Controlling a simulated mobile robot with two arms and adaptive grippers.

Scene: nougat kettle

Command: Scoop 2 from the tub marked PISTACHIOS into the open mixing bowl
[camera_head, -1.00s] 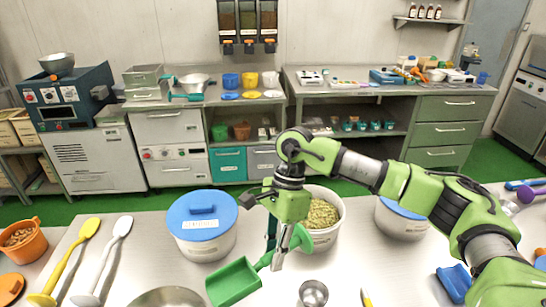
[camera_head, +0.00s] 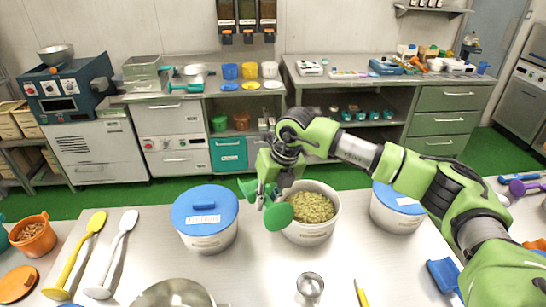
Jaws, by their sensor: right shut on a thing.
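My right gripper (camera_head: 268,188) is shut on a green scoop (camera_head: 278,215). It holds the scoop at the left front side of an open white tub (camera_head: 310,232) filled with greenish pistachios (camera_head: 311,207). The scoop's end covers part of the tub's left rim; its inside does not show, so I cannot tell whether it holds anything. The tub's label is too small to read. A steel mixing bowl (camera_head: 172,292) stands open at the bottom edge, partly cut off. My left gripper is not in view.
Tubs with blue lids stand left (camera_head: 208,240) and right (camera_head: 392,217) of the open tub. A metal cup (camera_head: 310,288), a yellow-handled tool (camera_head: 361,293) and a blue scoop (camera_head: 445,277) lie in front. Yellow (camera_head: 79,254) and white spoons (camera_head: 113,253) and an orange tub (camera_head: 36,243) are left.

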